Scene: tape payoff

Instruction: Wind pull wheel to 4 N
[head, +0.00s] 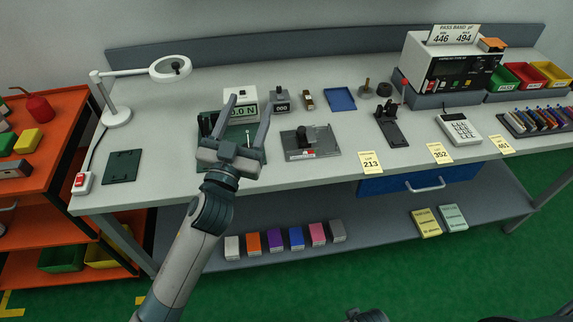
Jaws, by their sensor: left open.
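My left gripper (250,102) is open and empty, its fingers spread over a dark green fixture (205,117) on the bench. The fingers and wrist hide much of this fixture, and I cannot make out the pull wheel for certain. A black part shows left of the fingers and a thin pale lever shows between them. Behind the fingers stands a white force readout (243,111), partly covered; its display appears to read 0.0 N. I cannot tell whether the fingers touch anything.
A small grey meter (281,105) and a grey plate with a black block (311,143) stand to the right. A magnifier lamp (117,115) and a dark green mat (123,166) are on the left. The bench front between mat and fixture is clear.

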